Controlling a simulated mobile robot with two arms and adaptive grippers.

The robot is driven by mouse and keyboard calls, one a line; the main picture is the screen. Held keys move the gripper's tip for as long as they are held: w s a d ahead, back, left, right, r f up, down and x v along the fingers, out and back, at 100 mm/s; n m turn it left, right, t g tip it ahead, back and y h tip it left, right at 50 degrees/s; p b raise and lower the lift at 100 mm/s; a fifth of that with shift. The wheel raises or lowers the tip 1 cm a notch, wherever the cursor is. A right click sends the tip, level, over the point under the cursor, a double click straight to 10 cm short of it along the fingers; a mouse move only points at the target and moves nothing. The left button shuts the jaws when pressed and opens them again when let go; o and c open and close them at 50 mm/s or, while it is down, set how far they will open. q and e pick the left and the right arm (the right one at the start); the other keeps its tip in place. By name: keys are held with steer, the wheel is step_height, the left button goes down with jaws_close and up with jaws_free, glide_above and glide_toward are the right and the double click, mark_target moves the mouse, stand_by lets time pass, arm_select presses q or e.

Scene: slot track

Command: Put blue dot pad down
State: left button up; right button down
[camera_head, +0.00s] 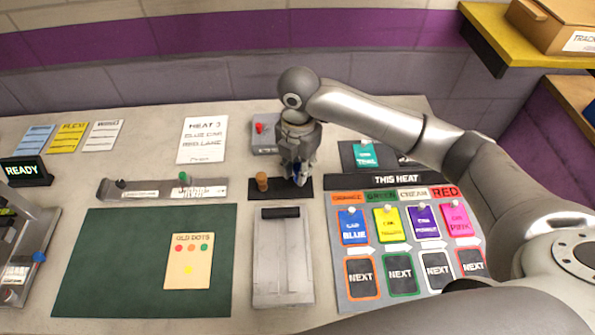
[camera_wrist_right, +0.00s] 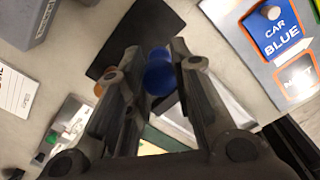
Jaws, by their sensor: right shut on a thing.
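My right gripper (camera_head: 298,176) points down over the right part of a small black rest (camera_head: 284,195) at the middle of the table. It is shut on the blue dot pad (camera_wrist_right: 158,74), whose rounded blue end shows between the fingers in the wrist view. In the head view only a bit of blue shows at the fingertips. I cannot tell whether the pad touches the black rest. An orange-brown pad (camera_head: 262,181) stands on the left part of that rest. My left gripper is not in view.
A grey block (camera_head: 284,258) lies in front of the rest. The green mat (camera_head: 110,265) with a dots card (camera_head: 188,262) is to the left. A board of coloured cards (camera_head: 345,285) is to the right. A grey box with a red knob (camera_head: 264,142) stands behind.

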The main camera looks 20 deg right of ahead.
mark_target(298, 167)
steer(key=f, duration=0.1)
steer(key=w, duration=0.1)
steer(key=w+f, duration=0.1)
steer(key=shift+d+f, duration=0.25)
steer(key=shift+f, duration=0.1)
step_height(298, 167, down, 2)
steer(key=shift+f+p, duration=0.1)
steer(key=shift+p, duration=0.7)
steer(key=shift+f, duration=0.3)
steer(key=shift+f, duration=0.15)
steer(key=c, duration=1.3)
jaws_free()
steer(key=shift+o, duration=0.2)
